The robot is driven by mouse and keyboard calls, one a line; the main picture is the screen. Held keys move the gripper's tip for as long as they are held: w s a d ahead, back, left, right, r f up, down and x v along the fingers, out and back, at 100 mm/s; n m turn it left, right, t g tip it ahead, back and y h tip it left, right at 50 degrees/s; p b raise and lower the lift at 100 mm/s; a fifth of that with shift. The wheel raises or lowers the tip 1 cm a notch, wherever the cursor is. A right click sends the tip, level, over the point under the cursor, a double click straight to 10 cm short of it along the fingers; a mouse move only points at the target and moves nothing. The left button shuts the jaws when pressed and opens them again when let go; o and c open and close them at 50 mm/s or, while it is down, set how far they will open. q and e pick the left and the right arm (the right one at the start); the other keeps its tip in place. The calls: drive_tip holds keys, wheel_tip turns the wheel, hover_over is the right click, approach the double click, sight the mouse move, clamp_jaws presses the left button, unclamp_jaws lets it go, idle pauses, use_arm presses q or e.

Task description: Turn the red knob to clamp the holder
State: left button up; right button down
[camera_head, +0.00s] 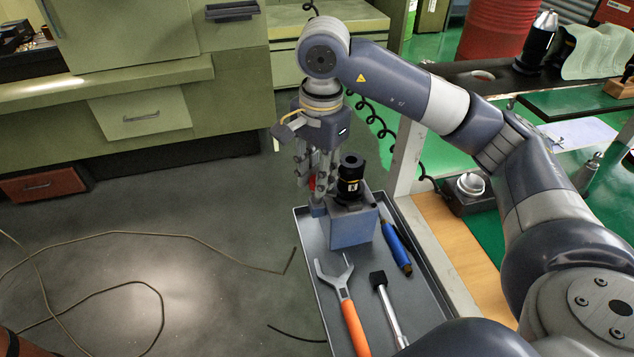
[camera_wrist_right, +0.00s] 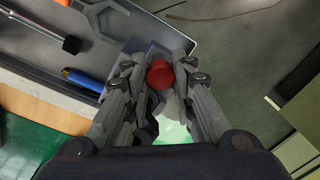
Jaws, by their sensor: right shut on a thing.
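The red knob (camera_wrist_right: 160,74) shows in the right wrist view between the two fingers of my right gripper (camera_wrist_right: 160,85), which is shut on it. In the head view only a small bit of the red knob (camera_head: 313,182) shows behind the fingers of my right gripper (camera_head: 318,205), which point down. The holder (camera_head: 348,188), black with a yellow band, stands upright in a blue-grey clamping block (camera_head: 352,230) just right of the gripper. The block sits at the far end of the grey tray. My left gripper is not in view.
The grey tray (camera_head: 318,285) also holds an orange-handled wrench (camera_head: 350,315), a black-headed tool (camera_head: 388,305) and a blue-handled tool (camera_head: 395,246). Cables lie on the floor at left.

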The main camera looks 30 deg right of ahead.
drive_tip(key=shift+n+b, duration=0.3)
drive_tip(key=shift+n, duration=0.2)
drive_tip(key=c, duration=1.3)
unclamp_jaws()
drive_tip(key=r, duration=1.2)
drive_tip(key=shift+s+d, duration=0.1)
drive_tip(key=shift+s, duration=0.2)
drive_tip(key=shift+c, duration=0.2)
